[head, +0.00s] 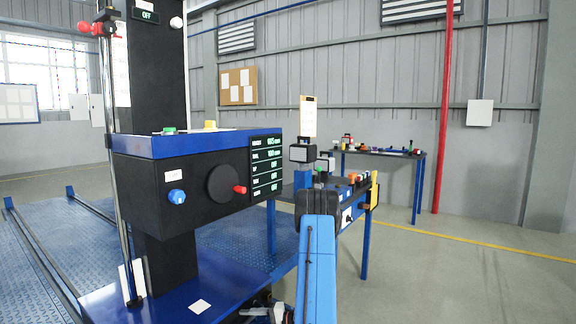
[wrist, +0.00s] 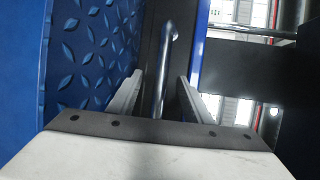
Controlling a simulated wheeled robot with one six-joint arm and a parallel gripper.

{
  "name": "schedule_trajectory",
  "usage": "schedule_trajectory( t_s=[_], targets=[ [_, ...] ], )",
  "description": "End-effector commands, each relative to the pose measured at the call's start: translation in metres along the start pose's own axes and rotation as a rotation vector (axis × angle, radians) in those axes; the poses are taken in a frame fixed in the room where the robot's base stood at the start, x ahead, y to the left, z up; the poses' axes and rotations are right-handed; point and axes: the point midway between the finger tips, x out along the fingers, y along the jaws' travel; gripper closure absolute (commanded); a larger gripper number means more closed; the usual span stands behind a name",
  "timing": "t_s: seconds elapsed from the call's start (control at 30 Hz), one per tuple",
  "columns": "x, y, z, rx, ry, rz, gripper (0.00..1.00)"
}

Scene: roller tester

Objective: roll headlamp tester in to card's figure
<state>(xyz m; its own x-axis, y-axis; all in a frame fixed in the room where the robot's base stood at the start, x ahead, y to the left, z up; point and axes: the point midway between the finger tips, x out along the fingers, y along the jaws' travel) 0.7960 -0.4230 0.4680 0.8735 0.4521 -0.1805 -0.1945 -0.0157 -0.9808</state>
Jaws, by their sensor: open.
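The headlamp tester in the head view has a black box (head: 190,185) with a blue top, on a dark column above a blue base (head: 215,295). Its front bears a blue knob (head: 176,196), a dark handwheel (head: 222,185) with a red grip, and a green-lit readout (head: 266,167) with figures too small to read surely. A cream card (head: 308,117) stands upright behind my arm; its writing is unreadable. In the wrist view my gripper (wrist: 160,92) is open, its fingers on either side of a bright metal bar (wrist: 168,60). Contact cannot be told.
Blue diamond plate (wrist: 90,45) lies close left of the fingers. A blue-legged bench (head: 366,245) with small items stands behind my arm, and another table (head: 418,157) is by the wall. The grey floor (head: 470,285) at right is clear.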

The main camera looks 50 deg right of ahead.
Motion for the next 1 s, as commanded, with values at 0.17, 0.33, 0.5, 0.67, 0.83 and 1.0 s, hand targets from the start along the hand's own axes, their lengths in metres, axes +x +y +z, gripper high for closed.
schedule_trajectory(
  t_s=[0.17,0.33,0.5,0.67,0.83,1.0],
  targets=[
    [-0.007,0.0,0.0,0.0,0.001,0.0,0.55],
    [-0.018,0.0,0.0,0.001,0.001,0.0,0.55],
    [-0.029,0.0,0.0,0.0,0.001,0.0,0.55],
    [-0.04,0.0,0.0,0.0,0.0,0.0,0.55],
    [-0.051,0.0,0.0,0.0,0.001,-0.001,0.55],
    [-0.059,0.0,0.001,0.0,-0.001,0.0,0.55]
  ],
)
